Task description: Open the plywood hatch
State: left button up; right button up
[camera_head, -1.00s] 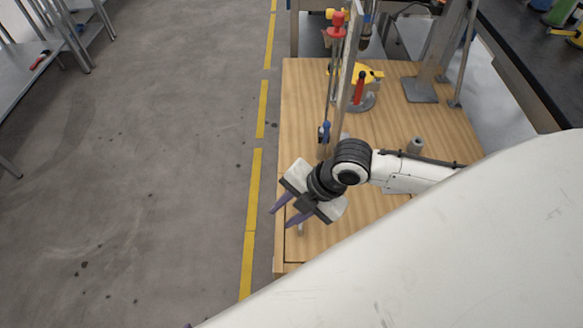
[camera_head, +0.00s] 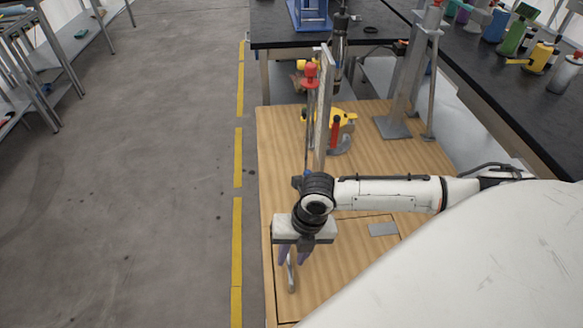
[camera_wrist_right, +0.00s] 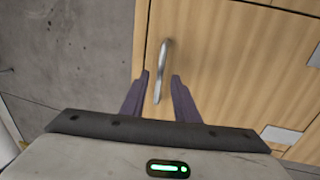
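The plywood hatch (camera_head: 340,260) is a panel set in the wooden platform, outlined by dark seams, and it lies flat and closed. A metal handle (camera_head: 291,275) stands near its left side; it shows in the right wrist view (camera_wrist_right: 161,70) as a curved silver bar. My right gripper (camera_head: 292,262) is over the handle, fingers pointing down. In the right wrist view its two purple fingers (camera_wrist_right: 161,88) are apart, with the handle's near end between them. I cannot see either finger touching the handle. My left gripper is not in view.
A grey metal plate (camera_head: 383,229) lies at the hatch's far right. Black workbenches (camera_head: 480,95) bound the back and right. Open floor lies left.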

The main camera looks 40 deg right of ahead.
jog(key=shift+a+f, duration=0.1)
jog(key=shift+f, duration=0.25)
grip_shut()
jog(key=shift+w, duration=0.1)
